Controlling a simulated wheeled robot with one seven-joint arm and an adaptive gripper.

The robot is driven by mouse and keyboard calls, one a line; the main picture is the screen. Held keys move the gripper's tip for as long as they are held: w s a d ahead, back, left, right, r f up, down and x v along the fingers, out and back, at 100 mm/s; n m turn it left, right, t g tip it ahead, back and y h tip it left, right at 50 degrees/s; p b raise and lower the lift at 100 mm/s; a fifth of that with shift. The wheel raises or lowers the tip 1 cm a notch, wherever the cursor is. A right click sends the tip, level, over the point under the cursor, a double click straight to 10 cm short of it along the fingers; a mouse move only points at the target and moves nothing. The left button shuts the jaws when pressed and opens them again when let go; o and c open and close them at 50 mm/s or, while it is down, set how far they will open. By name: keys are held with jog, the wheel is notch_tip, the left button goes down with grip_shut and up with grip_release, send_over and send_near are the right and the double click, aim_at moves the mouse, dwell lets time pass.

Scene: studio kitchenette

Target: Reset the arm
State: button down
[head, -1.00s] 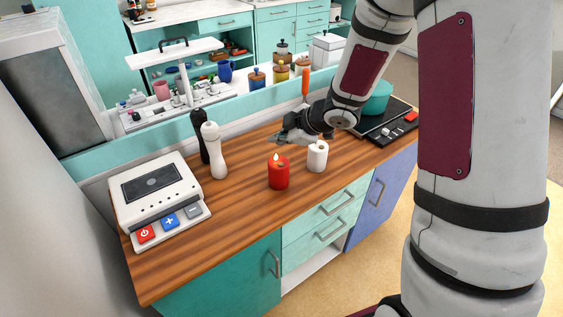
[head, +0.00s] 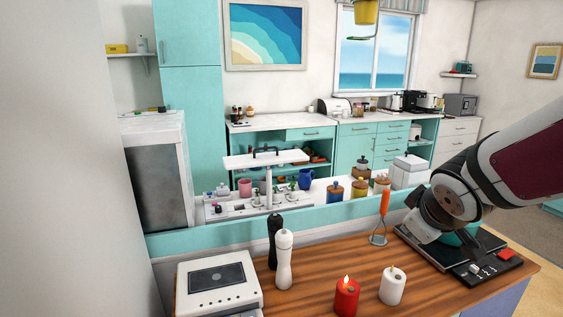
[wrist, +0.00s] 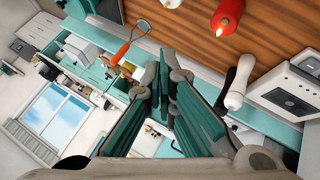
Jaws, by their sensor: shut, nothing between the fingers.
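My gripper (wrist: 168,75) shows in the wrist view with its two teal-lined fingers together and nothing between them. It is clear of the wooden counter (head: 325,262). A lit red candle (head: 346,299) and a white candle (head: 392,287) stand on the counter, apart from my gripper. The red candle also shows at the top of the wrist view (wrist: 228,14).
An orange-handled utensil (head: 384,204) stands near the hob (head: 425,248), close to my wrist. White (head: 284,262) and black (head: 273,232) mills and a white appliance with a dark panel (head: 218,284) are at the left. Jars (head: 359,188) line the ledge behind.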

jog(key=s+a+r+m+g+y, duration=0.1)
jog(key=s+a+m, duration=0.2)
jog(key=s, duration=0.8)
jog(key=s+a+r+m+g+y, duration=0.1)
jog(key=s+a+m+g, duration=0.1)
jog(key=s, duration=0.9)
jog(key=shift+a+r+m, duration=0.4)
jog(key=shift+a+m, duration=0.1)
jog(key=shift+a, duration=0.4)
